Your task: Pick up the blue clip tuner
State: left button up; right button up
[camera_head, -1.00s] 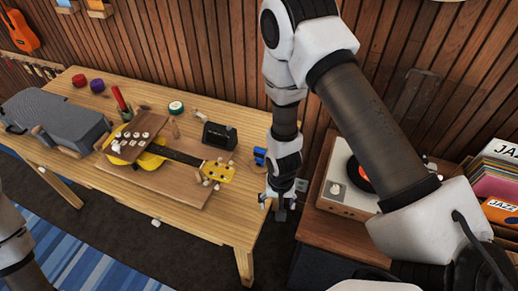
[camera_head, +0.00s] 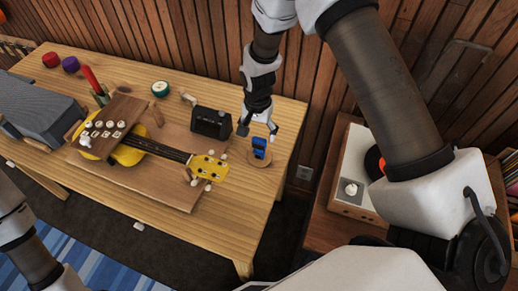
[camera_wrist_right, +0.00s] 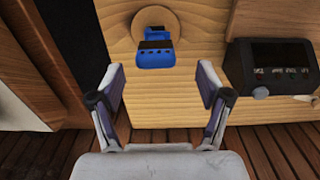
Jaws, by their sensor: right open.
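The blue clip tuner (camera_head: 259,147) sits on a small round wooden stand (camera_head: 260,158) at the right end of the table. In the right wrist view the tuner (camera_wrist_right: 156,54) lies ahead of the fingers, in line with the gap between them, on the round wooden piece (camera_wrist_right: 155,20). My right gripper (camera_head: 257,130) is open and empty, just behind and above the tuner, not closed on it. Its two fingers show wide apart in the right wrist view (camera_wrist_right: 163,92). My left arm shows at the lower left of the head view, but its gripper is out of frame.
A black box-shaped device (camera_head: 211,122) stands left of the tuner. A yellow ukulele (camera_head: 128,154) lies on a wooden board (camera_head: 150,181) further left. A record player (camera_head: 352,170) stands on a cabinet to the right. The table's front right corner is clear.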

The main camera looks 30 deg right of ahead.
aim_at(259, 148)
jog(key=f, duration=0.1)
jog(key=f+p, duration=0.1)
jog(key=f, duration=0.1)
jog(key=f+p, duration=0.1)
jog(key=f, duration=0.1)
jog(key=shift+s+d+f, duration=0.1)
jog(key=shift+s+f, duration=0.05)
jog(key=shift+s, duration=0.15)
jog(key=shift+f+p, duration=0.3)
jog(key=shift+f, duration=0.3)
jog(key=c, duration=0.9)
jog(key=shift+c, duration=1.2)
jog(key=shift+r, duration=0.1)
